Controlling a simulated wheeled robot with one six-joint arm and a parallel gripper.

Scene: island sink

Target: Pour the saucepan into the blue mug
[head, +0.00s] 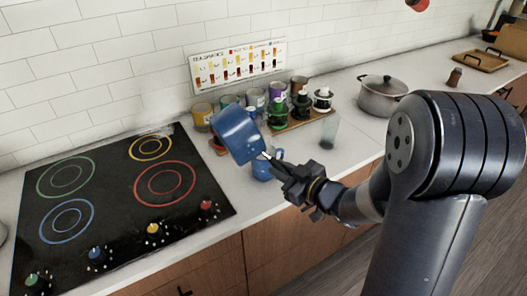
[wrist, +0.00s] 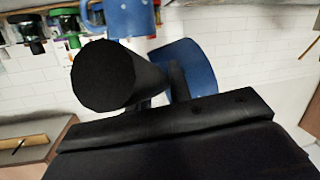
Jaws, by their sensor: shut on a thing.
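My gripper (head: 283,172) is shut on the handle of the blue saucepan (head: 237,132) and holds it above the counter. The saucepan is strongly tilted; its contents cannot be made out. The blue mug (head: 262,170) stands upright on the counter just below and right of the pan, partly hidden by the gripper. In the wrist view, which is turned over, the mug (wrist: 118,18) shows at the top edge, the saucepan (wrist: 192,68) right of centre, and a dark round-ended shape in front of it. No stream of liquid is visible.
A black cooktop (head: 120,200) with coloured rings and knobs lies at left. Several jars and bottles on a wooden board (head: 302,132) stand behind the mug. The front counter edge is close.

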